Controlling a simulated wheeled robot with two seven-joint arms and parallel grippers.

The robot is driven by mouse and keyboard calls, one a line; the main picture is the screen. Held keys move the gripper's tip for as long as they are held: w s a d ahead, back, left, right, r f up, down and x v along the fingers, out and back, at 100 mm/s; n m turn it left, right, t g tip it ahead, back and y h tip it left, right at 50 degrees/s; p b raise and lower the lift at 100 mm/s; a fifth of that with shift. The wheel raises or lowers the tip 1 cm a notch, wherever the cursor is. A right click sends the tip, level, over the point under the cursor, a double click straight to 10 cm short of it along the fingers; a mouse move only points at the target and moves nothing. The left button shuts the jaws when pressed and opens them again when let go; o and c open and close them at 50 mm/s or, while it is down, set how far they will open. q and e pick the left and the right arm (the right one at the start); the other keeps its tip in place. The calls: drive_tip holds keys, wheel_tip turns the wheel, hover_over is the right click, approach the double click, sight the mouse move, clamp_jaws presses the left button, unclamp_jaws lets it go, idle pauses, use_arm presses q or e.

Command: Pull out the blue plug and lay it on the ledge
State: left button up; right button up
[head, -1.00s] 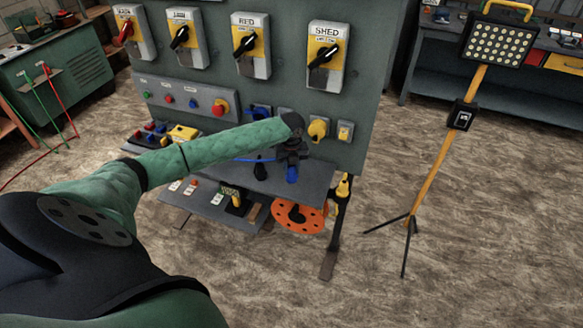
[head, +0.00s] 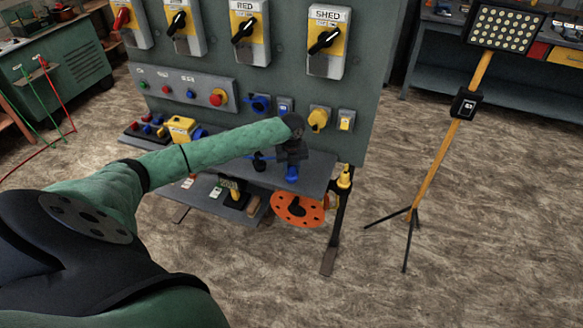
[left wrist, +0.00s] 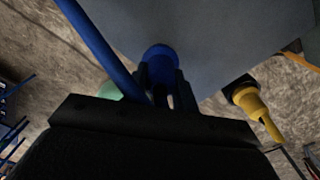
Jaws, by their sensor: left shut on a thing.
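The blue plug (head: 292,174) is in my left gripper (head: 292,160), out of the panel, and shows below the fingers over the grey ledge (head: 318,168). In the left wrist view, the plug (left wrist: 159,62) sits between my two dark fingers (left wrist: 162,92), with a blue cable (left wrist: 98,42) running up to the left. The fingers are shut on it. Whether the plug touches the ledge I cannot tell. A blue socket (head: 261,103) on the panel shows nothing in it. My right gripper is not in view.
The panel (head: 365,110) with switches rises behind the ledge. A yellow plug (head: 344,178) hangs at the ledge's right end. A small dark object (head: 258,163) stands left of my gripper. An orange disc (head: 299,209) is below. A work lamp (head: 465,103) stands right.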

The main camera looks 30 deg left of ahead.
use_arm(q)
drive_tip(key=shift+f, duration=0.6)
idle(0.6)
drive_tip(key=o, duration=0.9)
drive_tip(key=shift+r, duration=0.1)
